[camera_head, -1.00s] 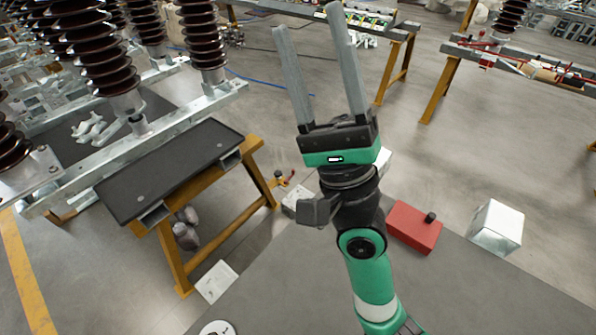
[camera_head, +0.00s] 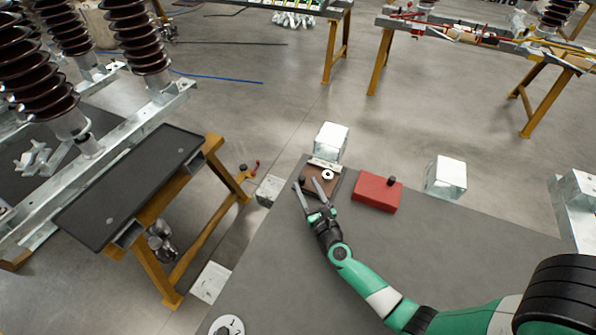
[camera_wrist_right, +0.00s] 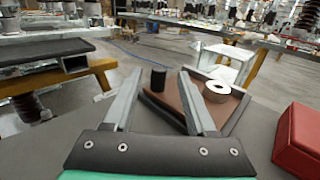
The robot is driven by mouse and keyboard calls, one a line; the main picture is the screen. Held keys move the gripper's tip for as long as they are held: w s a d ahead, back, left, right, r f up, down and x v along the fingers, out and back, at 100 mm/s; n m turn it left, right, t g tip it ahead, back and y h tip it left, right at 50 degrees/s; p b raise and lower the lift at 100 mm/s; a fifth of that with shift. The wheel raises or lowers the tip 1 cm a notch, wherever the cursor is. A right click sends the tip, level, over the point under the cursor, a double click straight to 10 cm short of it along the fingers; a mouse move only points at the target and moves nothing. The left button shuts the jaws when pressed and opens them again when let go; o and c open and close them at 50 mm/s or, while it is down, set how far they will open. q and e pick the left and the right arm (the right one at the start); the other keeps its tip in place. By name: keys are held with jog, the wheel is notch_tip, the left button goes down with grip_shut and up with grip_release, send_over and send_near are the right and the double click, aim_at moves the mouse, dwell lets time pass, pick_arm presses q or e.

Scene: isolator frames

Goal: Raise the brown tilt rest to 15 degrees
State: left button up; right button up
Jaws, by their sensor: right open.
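The brown tilt rest (camera_head: 333,186) stands at the far left corner of the grey table, with a pale ring (camera_head: 327,175) on its plate. In the right wrist view the brown plate (camera_wrist_right: 172,100) looks tilted; its exact angle cannot be read. A black knob (camera_wrist_right: 158,79) is at its left side. My right gripper (camera_head: 305,182) is open at the rest's near left side. Its fingertips, also in the right wrist view (camera_wrist_right: 159,72), appear on either side of the knob; contact cannot be told. My left gripper is not in view.
A red block (camera_head: 376,193) with a black knob sits right of the rest. White cubes (camera_head: 331,141) (camera_head: 445,177) stand along the table's far edge. A numbered white dial (camera_head: 226,328) is at the near left. The table's middle (camera_head: 290,260) is clear.

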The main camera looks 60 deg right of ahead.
jog(key=b+x, duration=0.1)
jog(key=x, duration=0.6)
jog(key=shift+w, duration=0.15)
grip_shut()
jog(key=shift+r, duration=0.1)
dwell(1.0)
